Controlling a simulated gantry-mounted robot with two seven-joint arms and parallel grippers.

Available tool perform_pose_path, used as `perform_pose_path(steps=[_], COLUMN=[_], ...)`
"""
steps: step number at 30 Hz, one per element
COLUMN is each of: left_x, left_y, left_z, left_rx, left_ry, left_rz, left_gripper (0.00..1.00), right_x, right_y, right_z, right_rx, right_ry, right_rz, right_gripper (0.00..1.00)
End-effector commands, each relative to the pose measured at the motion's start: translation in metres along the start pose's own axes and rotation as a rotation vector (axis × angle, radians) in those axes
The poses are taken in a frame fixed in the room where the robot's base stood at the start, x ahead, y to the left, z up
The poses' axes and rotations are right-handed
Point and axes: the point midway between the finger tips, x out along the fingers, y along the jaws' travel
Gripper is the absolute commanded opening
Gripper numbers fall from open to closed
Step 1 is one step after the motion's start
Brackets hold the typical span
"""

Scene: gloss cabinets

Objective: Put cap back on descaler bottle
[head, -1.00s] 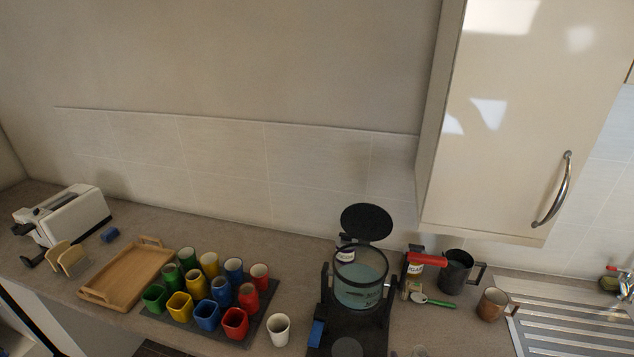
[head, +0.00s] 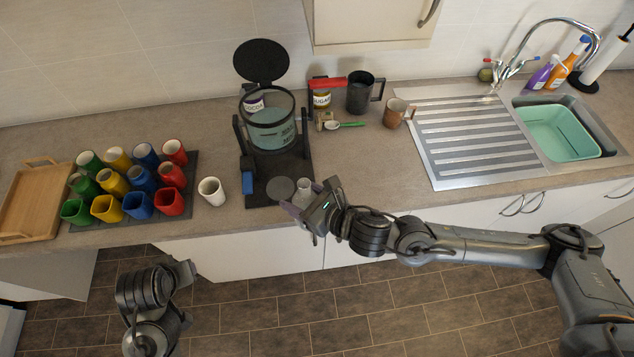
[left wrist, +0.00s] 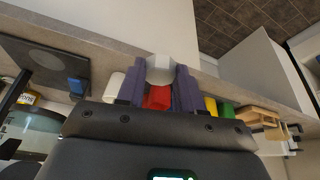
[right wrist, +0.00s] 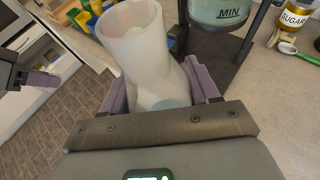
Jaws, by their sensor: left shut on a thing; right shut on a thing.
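The descaler bottle is a pale, translucent white bottle (right wrist: 147,50) with an open, uncapped mouth facing up in the right wrist view. My right gripper (head: 305,212) is shut on its body and holds it at the counter's front edge, by the black coffee machine's base; its top shows in the head view (head: 304,186). My left gripper (head: 190,269) is lower and to the left, in front of the counter. In the left wrist view its purple fingers are shut on a small white cap (left wrist: 160,68). The cap cannot be made out in the head view.
The coffee machine (head: 272,168) stands behind the bottle, with a white cup (head: 211,191) to its left. Several coloured cups stand on a dark mat (head: 120,211) beside a wooden tray (head: 38,202). A mug (head: 396,113) and the sink (head: 565,130) are at right. Floor space in front is clear.

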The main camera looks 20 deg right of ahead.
Motion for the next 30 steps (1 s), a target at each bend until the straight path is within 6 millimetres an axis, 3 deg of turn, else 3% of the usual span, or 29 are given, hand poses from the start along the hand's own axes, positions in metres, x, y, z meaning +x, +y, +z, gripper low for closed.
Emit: perform_pose_path(steps=[3,10,30], left_x=[0.000,0.000,0.000], left_y=[0.000,0.000,0.000], left_z=[0.000,0.000,0.000], left_rx=[0.000,0.000,0.000], left_ry=[0.000,0.000,0.000], left_rz=[0.000,0.000,0.000], left_gripper=[0.04,0.04,0.04], right_x=[-0.003,-0.006,-0.007], right_y=[0.022,0.048,0.055], right_z=[0.011,0.020,0.021], right_rx=[-0.035,-0.074,-0.080], right_ry=[-0.005,-0.002,0.000], right_rz=[0.084,0.180,0.196], right_gripper=[0.06,0.06,0.06])
